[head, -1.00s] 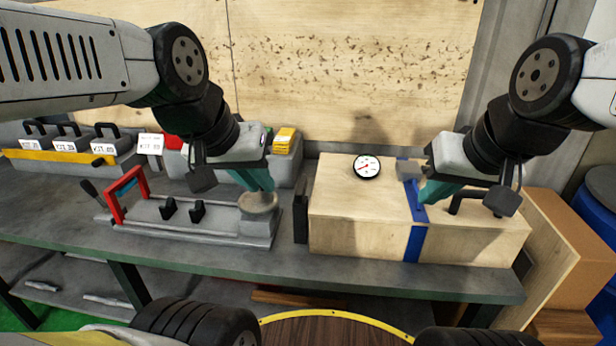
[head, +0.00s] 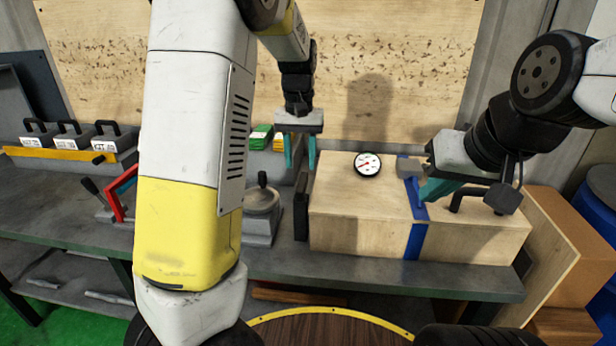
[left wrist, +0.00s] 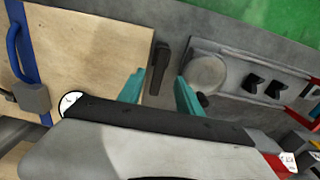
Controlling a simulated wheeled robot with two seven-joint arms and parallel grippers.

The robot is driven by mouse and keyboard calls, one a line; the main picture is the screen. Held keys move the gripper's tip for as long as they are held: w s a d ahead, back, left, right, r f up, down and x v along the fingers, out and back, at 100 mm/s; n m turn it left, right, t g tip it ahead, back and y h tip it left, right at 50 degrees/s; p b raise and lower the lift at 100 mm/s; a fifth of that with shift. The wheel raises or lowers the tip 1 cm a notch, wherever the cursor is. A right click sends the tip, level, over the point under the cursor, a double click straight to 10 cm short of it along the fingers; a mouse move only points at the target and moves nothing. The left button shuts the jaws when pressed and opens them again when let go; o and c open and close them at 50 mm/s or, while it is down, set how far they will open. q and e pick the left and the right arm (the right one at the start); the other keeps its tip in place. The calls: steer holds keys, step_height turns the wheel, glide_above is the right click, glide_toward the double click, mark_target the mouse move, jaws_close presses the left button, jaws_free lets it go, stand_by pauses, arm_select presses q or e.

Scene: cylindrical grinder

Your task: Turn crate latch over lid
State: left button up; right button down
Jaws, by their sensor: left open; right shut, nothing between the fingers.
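The wooden crate (head: 350,215) stands on the workbench, with a blue strap (head: 415,243) across its lid. A dark upright latch (head: 301,218) sits at the crate's left end; in the left wrist view the latch (left wrist: 158,68) lies beside the crate's edge. My left gripper (head: 300,166) is open and empty, pointing down above the latch. In the left wrist view its teal fingers (left wrist: 160,84) are apart, one to each side of the latch's line. My right gripper (head: 428,192) is shut at the blue handle on the strap; contact there is partly hidden.
A round dial gauge (head: 368,164) and a black handle (head: 468,198) are on the crate. A grey fixture with a round pad (head: 262,200) stands left of the latch, across a narrow gap. Grey kit boxes (head: 70,140) stand at the far left.

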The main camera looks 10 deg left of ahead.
mark_target(301, 184)
arm_select(q)
step_height(301, 184, down, 8)
steer(key=shift+w+f, duration=0.1)
steer(key=shift+w, duration=0.05)
stand_by(0.3)
jaws_close()
stand_by(1.4)
